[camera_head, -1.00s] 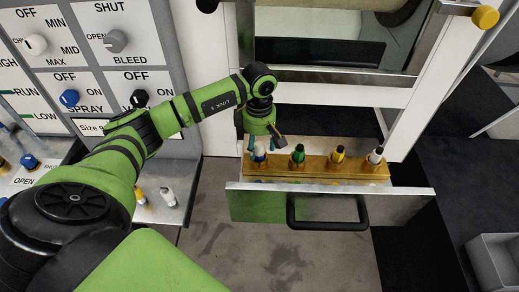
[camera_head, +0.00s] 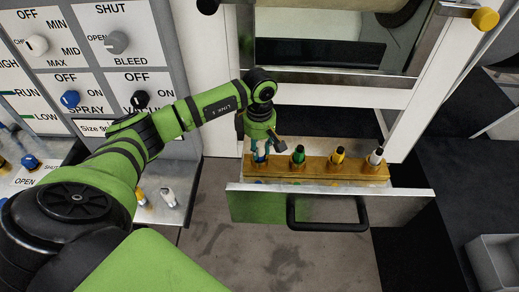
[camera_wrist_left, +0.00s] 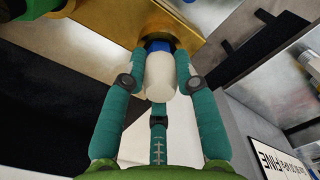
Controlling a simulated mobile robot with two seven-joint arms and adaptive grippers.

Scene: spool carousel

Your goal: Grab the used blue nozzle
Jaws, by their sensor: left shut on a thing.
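The blue nozzle has a pale, cream-white tip (camera_wrist_left: 160,78) and a blue band (camera_wrist_left: 158,45). It stands upright at the left end of the brass rack (camera_head: 319,170) in the pulled-out drawer (camera_head: 400,206). Its base appears still seated in the rack, which also shows in the left wrist view (camera_wrist_left: 110,28). My left gripper (camera_wrist_left: 160,58) is shut on the nozzle, with teal fingers on either side of it. In the head view my left gripper (camera_head: 261,151) hides most of the nozzle. My right gripper is not in view.
A green nozzle (camera_head: 298,155), a yellow nozzle (camera_head: 339,155) and a white nozzle (camera_head: 376,157) stand along the same rack. The drawer's black handle (camera_head: 328,222) faces me. The control panel (camera_head: 100,75) stands at left. A ledge below holds a white nozzle (camera_head: 168,197).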

